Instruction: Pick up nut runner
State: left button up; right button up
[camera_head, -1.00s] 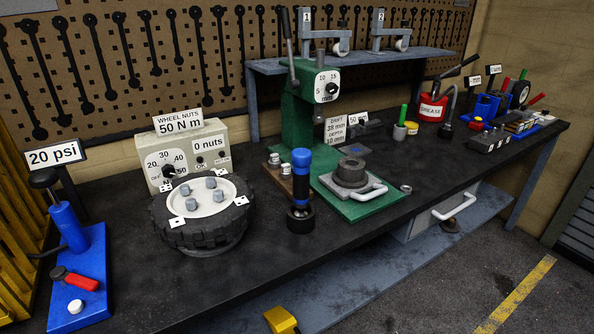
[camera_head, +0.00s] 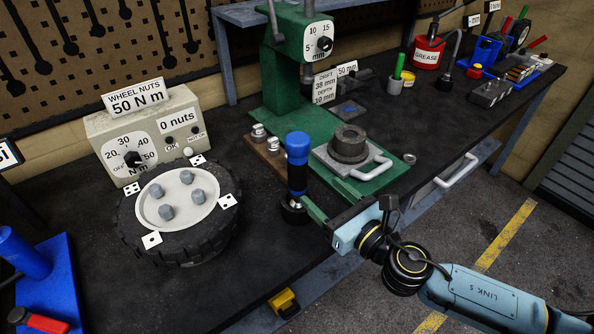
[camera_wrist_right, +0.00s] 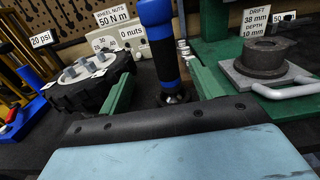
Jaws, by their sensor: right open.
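The nut runner (camera_head: 297,178) is an upright tool with a blue top, a black and blue body and a dark wider foot. It stands on the dark bench between the wheel and the green press. My right gripper (camera_head: 318,190) is open, its two green fingers pointing at the nut runner from the front right. In the right wrist view the nut runner (camera_wrist_right: 158,28) appears in the gap between the fingers (camera_wrist_right: 157,72). I cannot tell whether the fingertips reach past it. Nothing is held. My left gripper is not in view.
The tyred wheel (camera_head: 180,240) with several nuts lies to the left, before the torque box (camera_head: 148,135). The green press (camera_head: 290,105) stands behind, with a handled metal fixture (camera_head: 350,150) at right. A yellow item (camera_head: 284,302) is below the bench front.

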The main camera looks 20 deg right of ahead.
aim_at(304, 170)
jog(key=x, duration=0.5)
jog(key=shift+w+p, duration=0.1)
jog(key=shift+p, duration=0.2)
jog(key=shift+d+p+x, duration=0.15)
jog(key=shift+p+x, duration=0.05)
jog(key=shift+x, duration=1.2)
jog(key=shift+d+p+x, duration=0.1)
jog(key=shift+p+x, duration=0.1)
jog(key=shift+x, duration=1.2)
jog(key=c, duration=1.4)
jog(key=shift+r, duration=0.25)
grip_shut()
